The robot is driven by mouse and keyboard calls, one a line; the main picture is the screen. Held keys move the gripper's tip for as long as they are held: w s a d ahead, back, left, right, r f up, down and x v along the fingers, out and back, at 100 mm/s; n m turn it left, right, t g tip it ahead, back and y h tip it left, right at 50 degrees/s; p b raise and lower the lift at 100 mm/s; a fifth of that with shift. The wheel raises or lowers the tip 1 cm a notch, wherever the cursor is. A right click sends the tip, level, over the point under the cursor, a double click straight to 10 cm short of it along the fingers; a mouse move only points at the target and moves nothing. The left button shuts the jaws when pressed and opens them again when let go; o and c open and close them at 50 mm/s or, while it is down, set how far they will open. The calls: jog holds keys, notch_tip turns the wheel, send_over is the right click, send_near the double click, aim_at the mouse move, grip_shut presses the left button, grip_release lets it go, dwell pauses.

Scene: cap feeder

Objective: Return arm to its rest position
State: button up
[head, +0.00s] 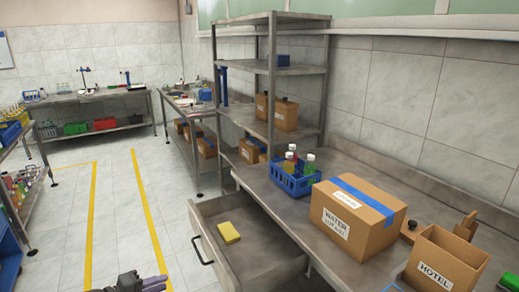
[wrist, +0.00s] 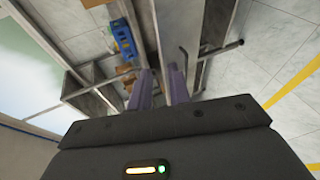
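My gripper (head: 150,286) shows at the bottom edge of the head view, low and left of the open drawer; only part of it is in the picture. In the wrist view, my gripper's two purple fingers (wrist: 162,76) stand apart with a narrow gap and nothing between them. The drawer (head: 262,263) is pulled out under the bench, with a yellow sponge (head: 228,232) lying in it.
A blue crate (head: 292,184) with bottles, a taped cardboard box (head: 350,232) and an open HOTEL box (head: 442,268) stand on the bench (head: 262,184). A metal shelf (head: 272,70) rises behind. The floor (head: 118,215) at left is clear, with yellow lines.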

jog(key=w+d+r+m+g+y, duration=0.15)
jog(key=d+g, duration=0.25)
jog(key=d, duration=0.9)
jog(key=w+d+m+g+y, duration=0.15)
jog(key=d+g, duration=0.25)
jog(key=d, duration=0.8)
jog(key=s+d+r+m+y, duration=0.2)
jog(key=s+d+m+y, duration=0.1)
jog(key=s+d, duration=0.6)
jog(key=s+d+r+m+y, duration=0.2)
jog(key=s+d+m+y, duration=0.15)
jog(key=s+d, duration=0.55)
notch_tip(320, 180, down, 10)
jog(key=b, duration=1)
notch_tip(320, 180, up, 23)
jog(key=p, duration=2.3)
jog(key=shift+d+r, duration=0.2)
jog(key=shift+w, duration=0.1)
